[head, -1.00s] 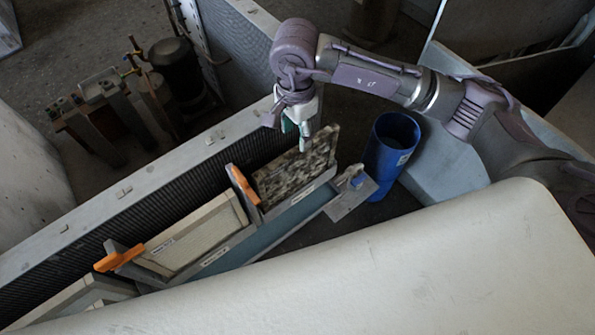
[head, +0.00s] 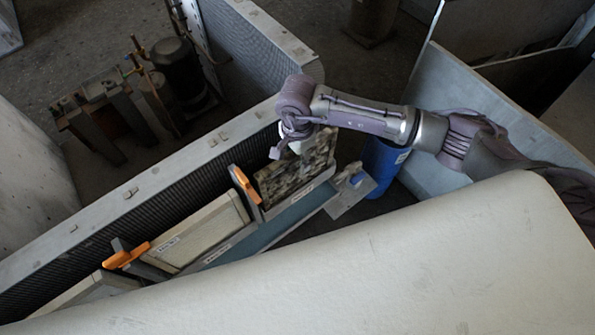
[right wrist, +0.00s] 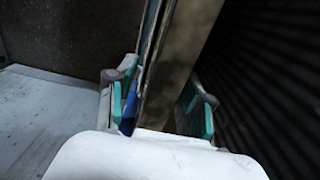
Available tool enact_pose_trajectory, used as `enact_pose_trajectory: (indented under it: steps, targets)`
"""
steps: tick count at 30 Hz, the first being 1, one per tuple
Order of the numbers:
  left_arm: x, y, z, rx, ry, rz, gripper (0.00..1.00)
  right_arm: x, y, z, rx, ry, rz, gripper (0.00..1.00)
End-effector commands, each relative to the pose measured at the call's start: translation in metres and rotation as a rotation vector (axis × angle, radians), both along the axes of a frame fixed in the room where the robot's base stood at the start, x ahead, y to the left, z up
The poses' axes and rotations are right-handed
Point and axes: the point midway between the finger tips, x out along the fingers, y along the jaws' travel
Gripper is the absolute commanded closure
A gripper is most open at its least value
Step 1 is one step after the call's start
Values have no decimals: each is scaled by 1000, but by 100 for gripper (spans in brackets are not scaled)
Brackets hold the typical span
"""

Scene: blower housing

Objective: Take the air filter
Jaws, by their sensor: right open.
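A dirty, speckled filter panel (head: 300,172) stands in a slotted rack beside the black mesh wall in the head view. A cleaner, pale filter panel (head: 200,234) stands to its left. My right gripper (right wrist: 160,104) is open at the top of the speckled panel. In the right wrist view, its teal finger pads lie on either side of a brownish panel edge (right wrist: 172,62). Gaps show beside the edge, and I cannot tell if either pad touches it. In the head view the fingers are mostly hidden by my wrist. My left gripper is not in view.
Orange clips (head: 244,186) sit between the panels, and a blue-knobbed plate (head: 350,192) is at the rack's right end. A blue bin (head: 382,168) stands right of the rack. A large pale panel (head: 350,265) covers the foreground.

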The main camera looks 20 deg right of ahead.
Motion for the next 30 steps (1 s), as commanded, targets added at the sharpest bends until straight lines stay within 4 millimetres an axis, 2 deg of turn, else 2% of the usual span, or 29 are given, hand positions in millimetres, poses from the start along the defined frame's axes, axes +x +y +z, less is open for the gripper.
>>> enact_pose_trajectory:
  steps: [1, 10, 24, 26, 30]
  targets:
    - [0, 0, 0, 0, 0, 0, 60, 0, 0, 0, 0, 0, 0, 51]
    - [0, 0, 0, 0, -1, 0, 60, 0, 0, 0, 0, 0, 0, 100]
    - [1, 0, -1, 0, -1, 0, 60, 1, 0, 3, 2, -2, 0, 100]
    - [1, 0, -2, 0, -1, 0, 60, 1, 0, 7, 2, -3, 0, 100]
    - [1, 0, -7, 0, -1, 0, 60, 2, 0, 28, 1, -7, 1, 100]
